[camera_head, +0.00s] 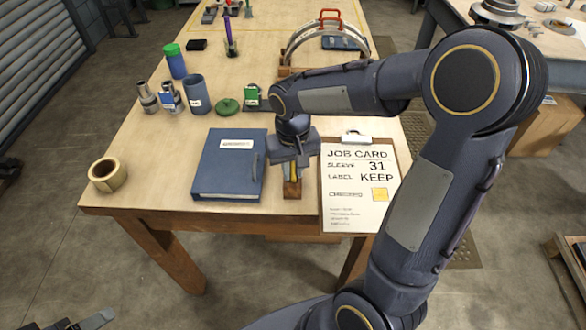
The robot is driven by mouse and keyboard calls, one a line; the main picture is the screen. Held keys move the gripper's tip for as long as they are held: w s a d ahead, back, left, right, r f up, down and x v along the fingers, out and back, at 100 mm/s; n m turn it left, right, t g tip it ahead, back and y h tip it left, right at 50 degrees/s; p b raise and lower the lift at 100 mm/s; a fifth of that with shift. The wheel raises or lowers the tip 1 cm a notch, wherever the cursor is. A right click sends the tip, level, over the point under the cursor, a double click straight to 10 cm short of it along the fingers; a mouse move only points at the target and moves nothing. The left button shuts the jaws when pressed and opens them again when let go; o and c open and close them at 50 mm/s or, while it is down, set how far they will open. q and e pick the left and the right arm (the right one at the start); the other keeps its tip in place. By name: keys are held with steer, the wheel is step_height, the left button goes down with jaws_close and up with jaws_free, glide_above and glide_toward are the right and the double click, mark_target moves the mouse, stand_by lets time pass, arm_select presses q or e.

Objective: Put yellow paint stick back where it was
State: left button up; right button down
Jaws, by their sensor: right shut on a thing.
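My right gripper (292,158) is over the front of the wooden table, between the blue binder and the job card. It is shut on the yellow paint stick (292,175), of which only a short yellow part shows below the fingers. A small wooden block (292,190) is directly under the stick. I cannot tell whether the stick's lower end is inside the block or just above it. My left gripper (82,321) shows only in part at the bottom left edge, off the table, and its opening is unclear.
A blue binder (222,172) lies left of the block and a job card clipboard (358,190) lies right of it, both close. A tan ring (107,174) sits at the front left corner. Blue cup (196,94), green lid (228,106) and an arched casing (318,40) stand behind.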

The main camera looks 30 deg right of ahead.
steer(key=shift+f, duration=0.25)
steer(key=c, duration=1.3)
jaws_free()
steer(key=shift+r, duration=0.1)
step_height(320, 180, up, 12)
steer(key=shift+f, duration=0.15)
steer(key=shift+s+r, duration=0.1)
steer(key=shift+r, duration=0.15)
steer(key=s+a+f+t+y, duration=0.1)
steer(key=s+t, duration=0.1)
steer(key=s, duration=0.3)
steer(key=s+a+f+t+y, duration=0.1)
steer(key=s+f, duration=0.1)
steer(key=s, duration=0.4)
steer(key=s+a+f+n+t+y, duration=0.1)
steer(key=s+a+f+t, duration=0.1)
steer(key=s, duration=0.3)
steer(key=shift+s+t+y, duration=0.2)
steer(key=shift+t+y, duration=0.1)
steer(key=shift+y, duration=0.1)
